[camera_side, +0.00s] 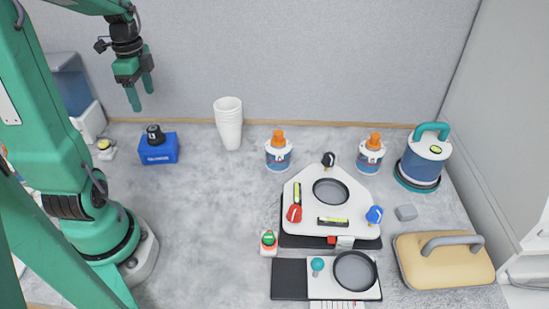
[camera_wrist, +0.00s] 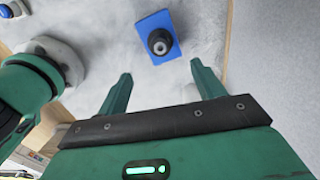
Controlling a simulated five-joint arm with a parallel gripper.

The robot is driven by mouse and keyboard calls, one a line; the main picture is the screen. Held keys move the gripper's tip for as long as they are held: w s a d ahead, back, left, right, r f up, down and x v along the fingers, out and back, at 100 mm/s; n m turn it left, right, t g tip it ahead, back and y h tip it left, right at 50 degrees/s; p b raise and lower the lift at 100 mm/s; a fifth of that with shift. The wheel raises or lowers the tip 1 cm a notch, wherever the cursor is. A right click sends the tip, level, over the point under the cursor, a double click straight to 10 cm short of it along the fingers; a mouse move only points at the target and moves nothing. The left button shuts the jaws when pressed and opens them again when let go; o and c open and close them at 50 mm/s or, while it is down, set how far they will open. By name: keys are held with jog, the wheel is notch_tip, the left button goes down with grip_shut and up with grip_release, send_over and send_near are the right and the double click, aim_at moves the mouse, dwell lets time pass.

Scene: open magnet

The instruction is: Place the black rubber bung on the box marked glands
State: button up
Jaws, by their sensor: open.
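The black rubber bung (camera_side: 155,135) sits on top of the blue box (camera_side: 158,151), which has white lettering on its front that is too small to read for certain. In the wrist view the bung (camera_wrist: 159,42) rests on the blue box (camera_wrist: 174,55), beyond my fingertips. My gripper (camera_side: 141,98) is open and empty, raised above and a little to the left of the box. In the wrist view my gripper (camera_wrist: 160,72) has its fingers wide apart, with nothing between them.
Two orange-capped tubs (camera_side: 278,155) (camera_side: 370,155), a white plate with a round dish (camera_side: 300,185), a teal-handled canister (camera_side: 424,160) and a tan case (camera_side: 445,262) fill the right. Grey counter is clear in front of the box.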

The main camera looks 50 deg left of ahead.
jog(key=shift+r, duration=0.5)
jog(key=d+r+n+t, duration=0.2)
jog(key=d+n, duration=0.2)
jog(key=d, duration=0.7)
jog(key=d+r+n+t, duration=0.3)
jog(key=d+n, duration=0.2)
jog(key=d, duration=0.7)
jog(key=shift+s+d+t, duration=0.2)
jog(key=shift+d+t, duration=0.1)
dwell(0.4)
